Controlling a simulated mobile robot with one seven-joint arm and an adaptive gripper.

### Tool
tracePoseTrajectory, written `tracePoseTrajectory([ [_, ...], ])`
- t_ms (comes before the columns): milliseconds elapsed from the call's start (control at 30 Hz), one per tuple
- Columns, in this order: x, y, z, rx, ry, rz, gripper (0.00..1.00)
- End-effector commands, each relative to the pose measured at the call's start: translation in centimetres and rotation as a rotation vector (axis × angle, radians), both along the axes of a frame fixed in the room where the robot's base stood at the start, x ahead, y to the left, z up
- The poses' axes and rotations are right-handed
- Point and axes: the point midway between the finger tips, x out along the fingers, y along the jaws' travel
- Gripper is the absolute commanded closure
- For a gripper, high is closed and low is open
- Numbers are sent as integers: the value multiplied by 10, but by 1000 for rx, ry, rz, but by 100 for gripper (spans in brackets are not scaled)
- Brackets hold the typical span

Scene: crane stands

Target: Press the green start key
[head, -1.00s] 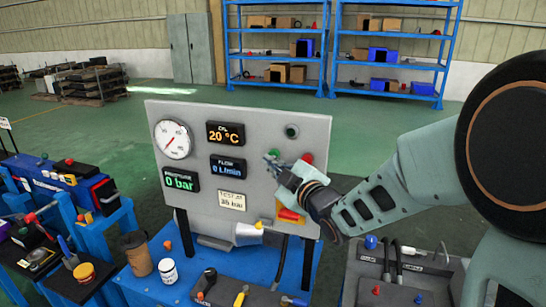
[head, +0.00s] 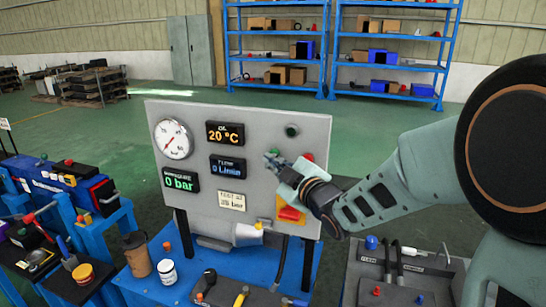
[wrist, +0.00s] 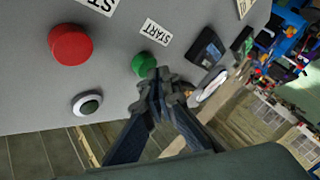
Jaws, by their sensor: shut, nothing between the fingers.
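The green start key (wrist: 145,64) shows in the wrist view on the grey panel (head: 258,112), below a white START label (wrist: 154,32). My gripper (wrist: 160,80) is shut and empty, its fingertips right at the lower edge of the key and covering part of it. I cannot tell whether they touch it. In the head view my gripper (head: 273,160) is in front of the panel's right half and largely hides the key. A red button (wrist: 70,44) sits beside the key; it also shows in the head view (head: 307,158).
A dark green round lamp (head: 292,131) is above the red button. A gauge (head: 173,139) and displays fill the panel's left. A blue bench (head: 190,292) holds a cup, jar and tools.

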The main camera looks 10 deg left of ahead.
Motion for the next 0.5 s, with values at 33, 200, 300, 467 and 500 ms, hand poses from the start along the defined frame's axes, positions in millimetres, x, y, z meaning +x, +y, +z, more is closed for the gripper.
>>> tracePoseTrajectory([
  [33,1,0,0,0,0,0,100],
  [200,3,0,0,0,0,0,100],
  [300,4,-1,0,0,0,0,100],
  [467,6,-1,0,0,-1,-1,100],
  [500,7,-1,0,0,-1,-1,100],
])
